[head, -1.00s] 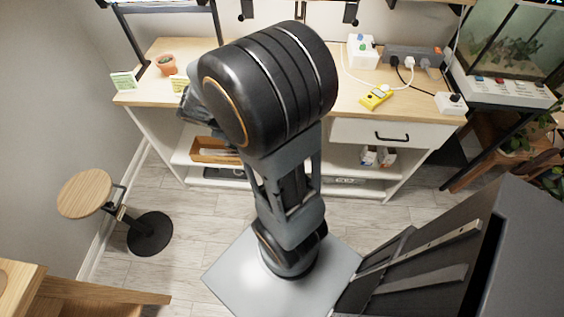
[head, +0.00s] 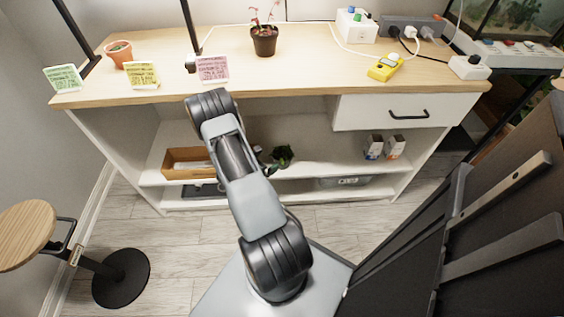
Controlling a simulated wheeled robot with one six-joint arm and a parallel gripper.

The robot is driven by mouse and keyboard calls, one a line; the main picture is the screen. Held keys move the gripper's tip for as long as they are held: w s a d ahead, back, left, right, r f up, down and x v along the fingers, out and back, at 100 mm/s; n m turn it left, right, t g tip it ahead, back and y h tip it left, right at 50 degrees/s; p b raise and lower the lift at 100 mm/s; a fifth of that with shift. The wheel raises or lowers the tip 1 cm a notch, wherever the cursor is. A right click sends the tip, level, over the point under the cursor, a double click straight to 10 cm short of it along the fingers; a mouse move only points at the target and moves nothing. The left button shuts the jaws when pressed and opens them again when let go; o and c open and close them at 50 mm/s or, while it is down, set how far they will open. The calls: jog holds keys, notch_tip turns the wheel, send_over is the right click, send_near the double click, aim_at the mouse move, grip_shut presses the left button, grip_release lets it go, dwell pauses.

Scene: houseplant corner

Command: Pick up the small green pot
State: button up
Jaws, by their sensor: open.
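I cannot make out a small green pot in the head view. A small terracotta pot (head: 119,55) stands upright at the left end of the bench top. A dark brown pot (head: 264,42) with a thin reddish plant stands at the back middle of the bench. A leafy green plant (head: 281,156) shows on the shelf under the bench, just right of my arm; its pot, if any, cannot be made out. My arm rises in front of the bench, its top joint near the front edge. My gripper cannot be made out and seems hidden behind the arm.
Green, yellow and pink cards (head: 213,68) stand along the bench's (head: 300,70) front left. A yellow meter (head: 384,68), white sockets and cables crowd its right. A wooden box (head: 187,162) sits on the shelf. A stool (head: 27,235) stands at left. The bench top's middle front is clear.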

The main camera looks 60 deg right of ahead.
send_near(287, 152)
jog(key=b+x, duration=0.3)
jog(key=x, duration=0.1)
jog(key=shift+d+f, duration=0.15)
jog(key=shift+d, duration=0.4)
jog(key=shift+c, duration=0.3)
jog(key=c, duration=0.6)
